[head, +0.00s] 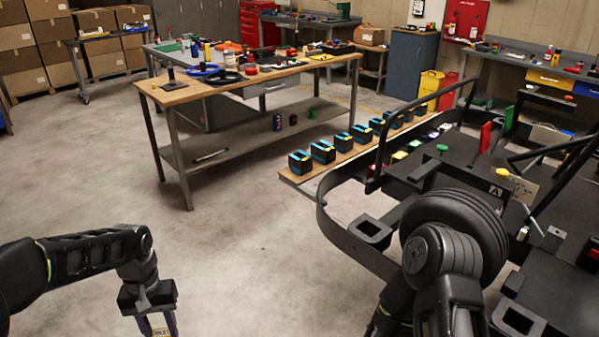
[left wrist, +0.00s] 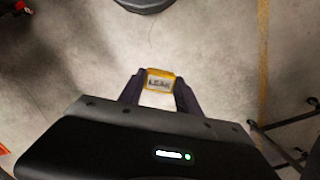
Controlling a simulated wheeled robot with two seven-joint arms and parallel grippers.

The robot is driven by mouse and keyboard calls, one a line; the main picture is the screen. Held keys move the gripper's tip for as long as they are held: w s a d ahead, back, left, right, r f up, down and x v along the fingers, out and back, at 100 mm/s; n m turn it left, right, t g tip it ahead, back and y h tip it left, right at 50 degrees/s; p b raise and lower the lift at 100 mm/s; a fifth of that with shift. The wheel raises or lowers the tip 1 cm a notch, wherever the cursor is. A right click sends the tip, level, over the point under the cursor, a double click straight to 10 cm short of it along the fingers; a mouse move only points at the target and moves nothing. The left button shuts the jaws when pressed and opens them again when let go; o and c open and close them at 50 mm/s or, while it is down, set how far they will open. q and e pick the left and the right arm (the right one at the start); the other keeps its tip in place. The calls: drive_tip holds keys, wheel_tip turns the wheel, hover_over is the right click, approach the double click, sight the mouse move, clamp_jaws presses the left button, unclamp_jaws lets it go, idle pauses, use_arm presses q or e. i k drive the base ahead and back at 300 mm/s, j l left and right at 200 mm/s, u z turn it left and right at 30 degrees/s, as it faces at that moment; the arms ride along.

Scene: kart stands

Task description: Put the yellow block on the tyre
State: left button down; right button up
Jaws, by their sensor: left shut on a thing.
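The yellow block (left wrist: 160,74) has a pale label with dark letters and sits between the fingertips of my left gripper (left wrist: 159,88) in the left wrist view. In the head view my left gripper (head: 161,322) is at the bottom edge, shut on the block, whose label side (head: 159,327) shows only in part. Bare floor lies below it. The black tyre (head: 473,219) is on the kart at the right, well apart from the block. My right arm covers part of the tyre, and I cannot make out my right gripper.
The black kart frame (head: 347,241) fills the right side. A wooden board (head: 290,178) carries a row of blue-and-black boxes (head: 322,152). A workbench (head: 188,93) with tools stands behind. The floor between my left arm and the kart is clear.

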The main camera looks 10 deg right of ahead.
sight(464, 200)
drive_tip(key=i+z, duration=0.1)
drive_tip(key=z, duration=0.4)
drive_tip(key=i+j+z, duration=0.1)
drive_tip(key=z, duration=0.4)
drive_tip(key=j+z, duration=0.2)
drive_tip(key=z, duration=0.25)
drive_tip(key=i+j+z, duration=0.1)
drive_tip(key=z, duration=0.4)
drive_tip(key=j+z, duration=0.3)
drive_tip(key=z, duration=0.2)
drive_tip(key=j+z, duration=0.25)
drive_tip(key=z, duration=0.2)
drive_tip(key=j+z, duration=0.3)
drive_tip(key=z, duration=0.15)
drive_tip(key=j+z, duration=0.3)
drive_tip(key=z, duration=0.15)
drive_tip(key=k+l, duration=0.05)
